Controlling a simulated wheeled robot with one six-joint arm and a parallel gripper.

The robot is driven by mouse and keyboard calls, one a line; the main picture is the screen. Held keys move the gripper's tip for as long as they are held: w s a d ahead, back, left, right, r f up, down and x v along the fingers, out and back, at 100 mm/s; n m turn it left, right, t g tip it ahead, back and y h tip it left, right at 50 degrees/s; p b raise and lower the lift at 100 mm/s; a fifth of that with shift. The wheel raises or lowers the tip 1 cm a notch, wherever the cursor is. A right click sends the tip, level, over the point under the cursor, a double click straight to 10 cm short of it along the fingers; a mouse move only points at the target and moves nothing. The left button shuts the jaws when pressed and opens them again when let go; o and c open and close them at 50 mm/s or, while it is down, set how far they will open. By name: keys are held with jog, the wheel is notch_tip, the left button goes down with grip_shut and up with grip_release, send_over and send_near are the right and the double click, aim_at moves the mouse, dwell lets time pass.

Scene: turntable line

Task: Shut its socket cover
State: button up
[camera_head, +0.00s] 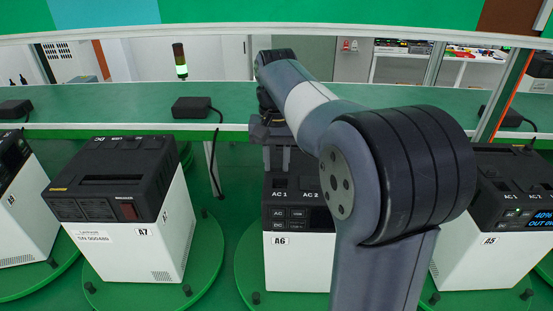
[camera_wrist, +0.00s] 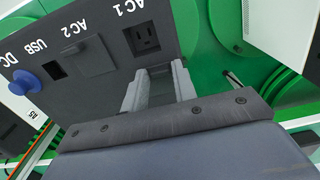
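The power unit labelled A6 (camera_head: 298,262) has a white body and a dark top, and stands upright on a green disc. Its dark top panel (camera_wrist: 108,35) fills the upper left of the wrist view. The AC 1 socket (camera_wrist: 145,38) shows bare slots. A grey flap (camera_wrist: 92,62) lies at AC 2, the USB opening (camera_wrist: 53,72) is dark, and a round blue piece (camera_wrist: 24,84) sits at DC. My gripper (camera_head: 277,168) is over the rear of the unit, fingers pointing down. In the wrist view its fingers (camera_wrist: 159,74) are apart near AC 1, seemingly empty; contact is unclear.
Similar units A7 (camera_head: 145,235) and A5 (camera_head: 480,262) stand on green discs to the left and right. A green shelf (camera_head: 110,103) with small black boxes (camera_head: 196,107) runs behind. My arm hides part of A6 and the space toward A5.

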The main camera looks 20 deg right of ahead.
aim_at(275, 190)
grip_shut()
jog(key=shift+s, duration=0.1)
jog(key=shift+s+a+b, duration=0.1)
jog(key=shift+s+a, duration=0.2)
jog(key=shift+s, duration=0.55)
jog(key=shift+s+a+b, duration=0.15)
jog(key=shift+s+a, duration=0.1)
jog(key=shift+s, duration=0.65)
jog(key=shift+s+a+b, duration=0.1)
jog(key=shift+s+a, duration=0.2)
jog(key=shift+s, duration=0.55)
jog(key=shift+o, duration=2)
grip_release()
jog(key=shift+r, duration=0.15)
notch_tip(275, 190, up, 11)
jog(key=shift+f, duration=0.2)
